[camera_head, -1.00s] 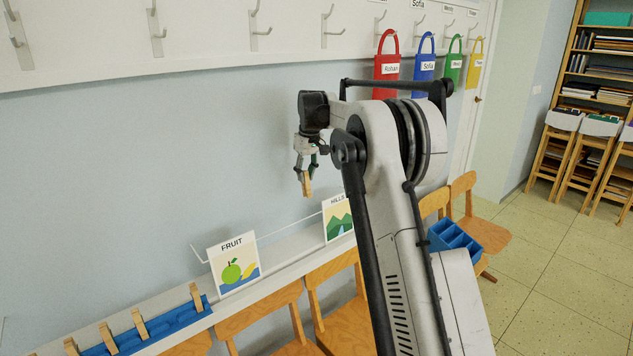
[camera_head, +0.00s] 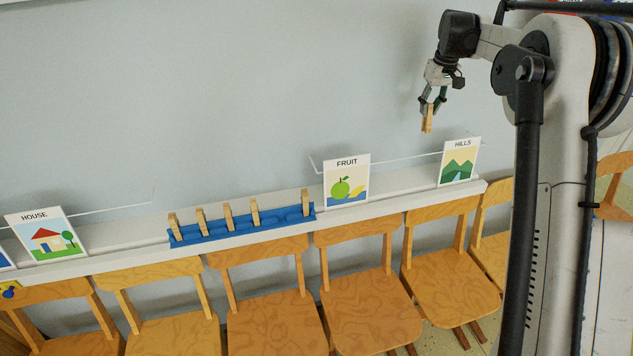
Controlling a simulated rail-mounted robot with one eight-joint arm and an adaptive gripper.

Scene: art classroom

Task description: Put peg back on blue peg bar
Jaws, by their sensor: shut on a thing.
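My gripper (camera_head: 432,102) is shut on a wooden peg (camera_head: 428,119) and holds it pointing down in the air, above the shelf between the FRUIT and HILLS cards. The blue peg bar (camera_head: 240,237) lies on the white shelf, left of the gripper and lower. Several wooden pegs stand on the bar. The pegs at the left (camera_head: 200,219) are evenly spaced, and one peg (camera_head: 305,202) stands at the right end. Between that end peg and the peg left of it (camera_head: 255,212) is a wider gap with a bare place on the bar (camera_head: 282,218).
A FRUIT card (camera_head: 346,181) stands just right of the bar and a HILLS card (camera_head: 459,162) farther right. A HOUSE card (camera_head: 46,234) stands at the left. A thin clear rail (camera_head: 400,158) runs behind the cards. Wooden chairs (camera_head: 270,280) line the shelf's front.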

